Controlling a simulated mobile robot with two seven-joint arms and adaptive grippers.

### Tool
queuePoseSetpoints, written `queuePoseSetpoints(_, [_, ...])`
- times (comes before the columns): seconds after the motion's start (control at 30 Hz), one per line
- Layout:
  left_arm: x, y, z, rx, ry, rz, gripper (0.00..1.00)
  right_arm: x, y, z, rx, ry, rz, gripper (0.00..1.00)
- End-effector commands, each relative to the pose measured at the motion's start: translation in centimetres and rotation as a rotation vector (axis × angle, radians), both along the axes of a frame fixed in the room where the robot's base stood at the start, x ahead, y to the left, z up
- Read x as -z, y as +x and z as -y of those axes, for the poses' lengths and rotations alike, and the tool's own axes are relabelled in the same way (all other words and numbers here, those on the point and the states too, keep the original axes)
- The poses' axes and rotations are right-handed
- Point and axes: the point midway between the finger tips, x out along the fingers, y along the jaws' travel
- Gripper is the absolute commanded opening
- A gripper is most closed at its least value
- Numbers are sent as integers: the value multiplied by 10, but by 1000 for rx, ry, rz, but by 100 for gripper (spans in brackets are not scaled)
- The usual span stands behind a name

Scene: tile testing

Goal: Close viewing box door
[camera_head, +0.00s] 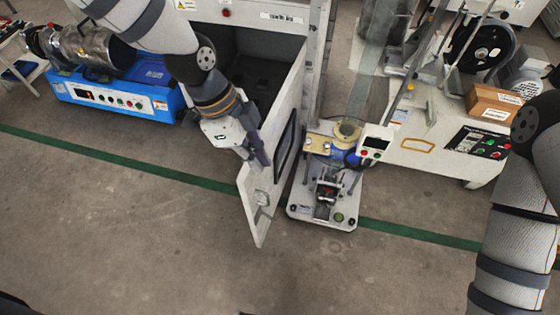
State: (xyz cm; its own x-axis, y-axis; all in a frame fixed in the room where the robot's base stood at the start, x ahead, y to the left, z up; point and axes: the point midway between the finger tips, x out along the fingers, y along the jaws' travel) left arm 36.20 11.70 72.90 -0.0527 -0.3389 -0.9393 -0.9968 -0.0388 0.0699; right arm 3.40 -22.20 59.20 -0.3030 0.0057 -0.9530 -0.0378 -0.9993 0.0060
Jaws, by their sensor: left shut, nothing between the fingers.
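The viewing box (235,10) is a light grey cabinet at the top middle, with a dark interior. Its white door (258,222) stands wide open, swung out toward me, with a handle (262,203) near its free end and a dark window. My left gripper (262,160) is shut and empty, close to the inner face of the door; I cannot tell whether it touches. My left arm hides part of the box opening. My right arm (515,215) comes in at the right edge, and its gripper is out of view.
A blue machine with a metal drum (125,92) stands at the left. A small test device (325,200) is just right of the door. A larger white machine (425,130) with a cardboard box (495,103) is further right. The floor in front is clear, crossed by a green line.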

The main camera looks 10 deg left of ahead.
Motion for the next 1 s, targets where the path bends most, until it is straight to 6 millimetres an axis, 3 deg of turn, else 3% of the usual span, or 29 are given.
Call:
queuePoseSetpoints(0.07, [-20, 19, -1, 112, -1, 60, 0, 3, -2, 0, 0, -1, -6, 0])
queuePoseSetpoints(0.17, [-20, 23, 0, 159, 4, 74, 0, 4, -2, 0, 0, -1, -9, 0])
queuePoseSetpoints(0.63, [74, 17, 32, 154, 3, 69, 0, 18, -15, 0, -2, -1, -50, 0])
queuePoseSetpoints(0.8, [66, 23, 2, 148, 3, 77, 0, 11, -9, 0, -1, 0, -31, 0])
queuePoseSetpoints(1.0, [67, 23, -9, 152, 3, 75, 0, 10, -8, 0, -1, -1, -28, 0])
